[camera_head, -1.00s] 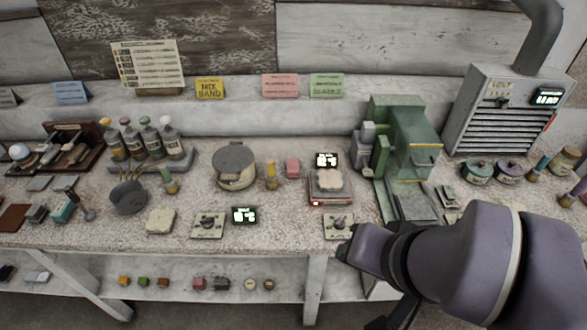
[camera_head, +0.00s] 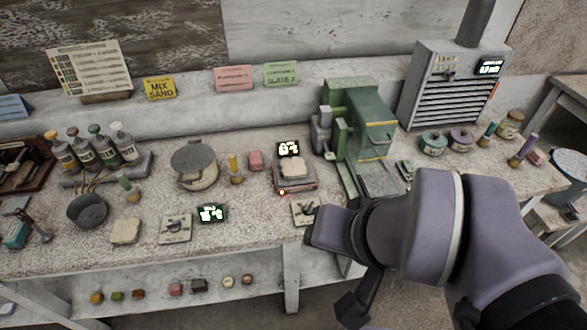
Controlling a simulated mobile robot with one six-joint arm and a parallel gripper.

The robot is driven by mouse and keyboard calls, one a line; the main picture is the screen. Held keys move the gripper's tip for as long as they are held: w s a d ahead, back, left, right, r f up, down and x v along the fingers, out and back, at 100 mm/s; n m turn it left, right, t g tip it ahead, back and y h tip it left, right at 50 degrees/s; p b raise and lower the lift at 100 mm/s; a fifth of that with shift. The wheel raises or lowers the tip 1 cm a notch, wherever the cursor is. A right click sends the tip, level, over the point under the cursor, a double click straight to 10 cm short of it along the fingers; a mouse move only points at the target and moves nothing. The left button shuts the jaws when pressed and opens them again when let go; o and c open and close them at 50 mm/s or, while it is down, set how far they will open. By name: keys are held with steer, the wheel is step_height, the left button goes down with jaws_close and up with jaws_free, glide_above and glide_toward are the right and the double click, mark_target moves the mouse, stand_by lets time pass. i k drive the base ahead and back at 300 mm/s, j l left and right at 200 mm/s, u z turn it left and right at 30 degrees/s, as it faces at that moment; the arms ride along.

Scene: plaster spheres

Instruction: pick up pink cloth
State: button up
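A small pink block-like piece (camera_head: 256,160) lies on the bench between the yellow-topped bottle and the scale. Another small pink item (camera_head: 535,157) lies at the right end of the bench, beside a purple-handled tool. I cannot tell whether either is the pink cloth; no plainly draped pink cloth shows. My purple arm crosses the lower right, in front of the bench. A dark part at its lower end, which looks like my gripper (camera_head: 355,308), hangs below the bench's front edge. Its fingers are not clear, and nothing is seen held.
The bench (camera_head: 240,228) holds a lit scale (camera_head: 295,188) with a pale slab, a green machine (camera_head: 360,130), a lidded pot (camera_head: 195,165) and bottles. A grey vent box (camera_head: 452,90) stands behind. Another table (camera_head: 560,115) stands at the right. A lower shelf (camera_head: 150,309) carries small blocks.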

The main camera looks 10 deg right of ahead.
mark_target(256, 157)
steer(key=i+j, duration=0.65)
steer(key=i, duration=0.15)
